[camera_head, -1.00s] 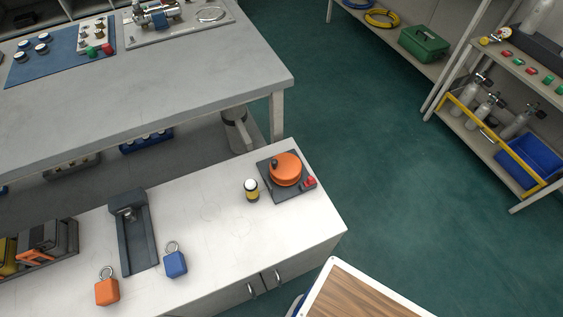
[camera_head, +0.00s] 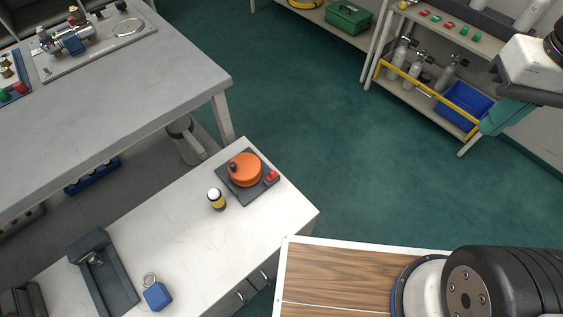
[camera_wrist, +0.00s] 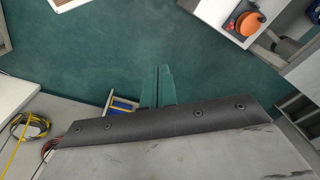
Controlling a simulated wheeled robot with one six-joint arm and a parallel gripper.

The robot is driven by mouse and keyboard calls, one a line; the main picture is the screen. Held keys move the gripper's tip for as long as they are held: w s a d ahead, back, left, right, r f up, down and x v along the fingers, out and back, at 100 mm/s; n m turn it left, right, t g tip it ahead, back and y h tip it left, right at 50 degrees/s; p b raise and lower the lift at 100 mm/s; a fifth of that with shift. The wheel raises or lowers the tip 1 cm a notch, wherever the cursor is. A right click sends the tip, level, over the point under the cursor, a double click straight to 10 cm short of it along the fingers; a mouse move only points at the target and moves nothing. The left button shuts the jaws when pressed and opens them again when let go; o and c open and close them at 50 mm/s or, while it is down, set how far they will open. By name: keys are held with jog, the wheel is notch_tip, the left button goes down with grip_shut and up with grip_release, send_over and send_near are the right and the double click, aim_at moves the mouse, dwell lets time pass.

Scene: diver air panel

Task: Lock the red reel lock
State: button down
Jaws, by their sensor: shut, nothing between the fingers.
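The red reel lock (camera_head: 271,177) is a small red block at the right corner of a dark square base plate (camera_head: 236,191). An orange round reel (camera_head: 244,171) with a dark knob sits on that plate, on the white cabinet top. The reel also shows at the top right of the wrist view (camera_wrist: 250,23); I cannot make out the lock clearly there. My gripper (camera_wrist: 157,68) has teal fingers, shut together and empty, over the green floor in the wrist view. It is well apart from the reel. In the head view, a teal part of my arm's end shows at the right edge.
A yellow-and-black bottle with a white cap (camera_head: 216,199) stands left of the plate. A dark cradle (camera_head: 104,277) and blue padlock (camera_head: 157,295) are further left. A grey bench (camera_head: 120,100) stands behind. A shelf with a blue bin (camera_head: 466,104) is at the right. Open green floor lies between.

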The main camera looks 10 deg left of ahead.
jog(key=w+a+f+m+g+y, duration=0.1)
jog(key=w+a+f+g, duration=0.1)
jog(key=w+a+f, duration=0.35)
jog(key=w+a+f+m+g+y, duration=0.1)
jog(key=w+a+f, duration=0.15)
jog(key=w, duration=0.55)
jog(key=w+a+f+m+g+y, duration=0.1)
jog(key=w+a+f+g, duration=0.1)
jog(key=w+a+f, duration=0.3)
jog(key=w+a+f+m, duration=0.1)
jog(key=w+a+f, duration=0.1)
jog(key=f, duration=0.6)
jog(key=w+a+f+m+g+y, duration=0.1)
jog(key=w+a+f+m, duration=0.1)
jog(key=a+f, duration=0.3)
jog(key=w+a+f+m+g+y, duration=0.1)
jog(key=a+f, duration=0.3)
jog(key=f, duration=0.8)
jog(key=shift+w+m, duration=0.5)
jog(key=shift+w, duration=0.25)
jog(key=shift+s, duration=0.1)
